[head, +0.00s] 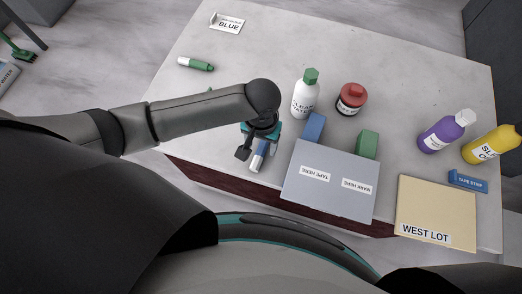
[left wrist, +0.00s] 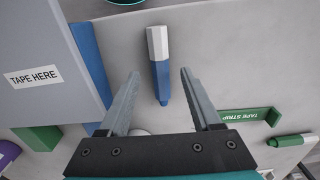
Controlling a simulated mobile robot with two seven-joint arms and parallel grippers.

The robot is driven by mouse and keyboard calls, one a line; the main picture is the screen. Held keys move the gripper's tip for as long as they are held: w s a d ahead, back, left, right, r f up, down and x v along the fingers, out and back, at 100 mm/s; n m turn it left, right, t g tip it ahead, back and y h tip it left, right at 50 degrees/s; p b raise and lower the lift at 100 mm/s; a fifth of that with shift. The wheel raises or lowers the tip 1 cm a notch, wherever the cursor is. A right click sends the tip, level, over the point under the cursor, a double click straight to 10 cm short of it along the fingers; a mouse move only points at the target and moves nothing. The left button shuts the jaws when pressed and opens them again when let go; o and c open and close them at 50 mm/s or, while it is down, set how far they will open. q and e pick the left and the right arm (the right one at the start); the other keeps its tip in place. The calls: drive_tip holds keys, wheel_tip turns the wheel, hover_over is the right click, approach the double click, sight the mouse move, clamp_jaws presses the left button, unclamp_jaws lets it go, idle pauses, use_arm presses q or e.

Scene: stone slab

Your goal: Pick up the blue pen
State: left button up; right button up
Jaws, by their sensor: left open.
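The blue pen (head: 258,159), blue with a whitish end, lies on the stone slab (head: 215,125) near its front edge. In the left wrist view the pen (left wrist: 160,75) lies lengthwise between the two open fingers, with its white end pointing up in the picture. My left gripper (head: 252,153) points down over the pen and partly hides it in the head view. The left gripper in the wrist view (left wrist: 160,74) is open, with a gap on both sides of the pen. The right gripper is not in view.
Right of the pen is a grey board (head: 330,182) with labels, beside blue (head: 314,126) and green (head: 367,144) blocks. A white bottle (head: 304,98) and red-lidded jar (head: 351,100) stand behind. A green pen (head: 196,64) lies back left. A green tape strip (left wrist: 248,116) lies nearby.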

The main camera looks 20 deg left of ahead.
sight(262, 150)
use_arm(q)
wheel_tip(262, 150, down, 3)
drive_tip(key=shift+r+b, duration=0.2)
drive_tip(key=shift+b, duration=0.1)
clamp_jaws()
idle(0.4)
